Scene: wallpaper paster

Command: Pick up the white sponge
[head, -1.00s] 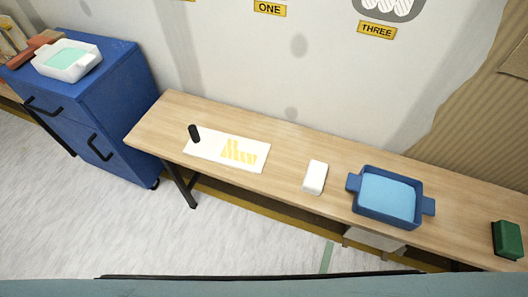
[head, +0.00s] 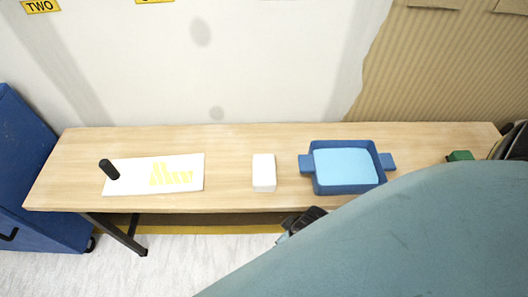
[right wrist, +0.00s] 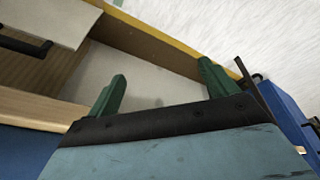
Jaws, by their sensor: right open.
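The white sponge (head: 264,173) is a small white block on the wooden table (head: 225,160) in the head view. It stands between the white sheet with yellow print and the blue tray, and nothing touches it. My right arm comes in from the lower right of the head view, with a dark end part just in front of the table edge, below and right of the sponge. In the right wrist view my right gripper (right wrist: 160,75) has its two green fingers wide apart, with nothing between them. The sponge cannot be made out in that view. My left gripper is not in view.
A blue tray (head: 378,183) with light blue contents stands right of the sponge. A white sheet (head: 135,178) bearing a black handle (head: 109,169) lies left. A green block (head: 460,156) is partly hidden by my arm. A blue cabinet (head: 35,170) stands at far left.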

